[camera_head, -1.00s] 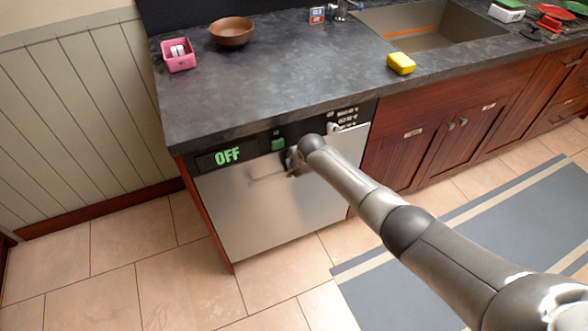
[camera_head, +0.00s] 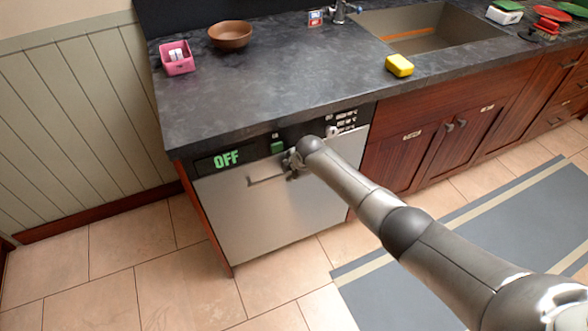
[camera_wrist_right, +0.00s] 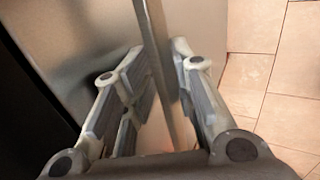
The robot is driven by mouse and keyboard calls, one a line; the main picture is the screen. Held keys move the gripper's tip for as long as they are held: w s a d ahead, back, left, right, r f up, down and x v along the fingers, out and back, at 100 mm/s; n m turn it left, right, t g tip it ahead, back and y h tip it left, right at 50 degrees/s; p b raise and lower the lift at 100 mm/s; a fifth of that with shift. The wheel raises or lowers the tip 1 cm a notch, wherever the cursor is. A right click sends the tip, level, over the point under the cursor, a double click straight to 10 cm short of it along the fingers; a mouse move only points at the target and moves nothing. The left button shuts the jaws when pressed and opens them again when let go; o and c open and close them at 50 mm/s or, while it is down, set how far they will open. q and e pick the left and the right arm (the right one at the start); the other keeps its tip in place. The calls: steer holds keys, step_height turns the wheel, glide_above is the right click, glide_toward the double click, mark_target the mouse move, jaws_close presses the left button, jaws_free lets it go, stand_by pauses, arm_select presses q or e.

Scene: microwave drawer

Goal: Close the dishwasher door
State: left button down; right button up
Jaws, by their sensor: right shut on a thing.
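The dishwasher door (camera_head: 270,215) is a silver upright panel under the left end of the dark counter. It looks flush, or almost flush, with the cabinet front. Its bar handle (camera_head: 262,180) runs across near the top. My right gripper (camera_head: 292,163) is at the right part of this handle, with my arm partly hiding the door. In the right wrist view the handle (camera_wrist_right: 153,35) passes between the two fingers of my right gripper (camera_wrist_right: 158,58), which is shut on it. My left gripper is not in view.
The control panel above the door shows a green OFF display (camera_head: 226,158). The counter (camera_head: 270,80) holds a pink box (camera_head: 178,66), a brown bowl (camera_head: 231,36) and a yellow sponge (camera_head: 399,65). A grey striped rug (camera_head: 470,240) lies at right. The tiled floor before the door is clear.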

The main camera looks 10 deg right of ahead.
steer(key=shift+w+r, duration=0.3)
steer(key=shift+r, duration=0.3)
steer(key=s+v, duration=0.1)
steer(key=v, duration=1)
steer(key=shift+f, duration=0.15)
steer(key=shift+s, duration=0.1)
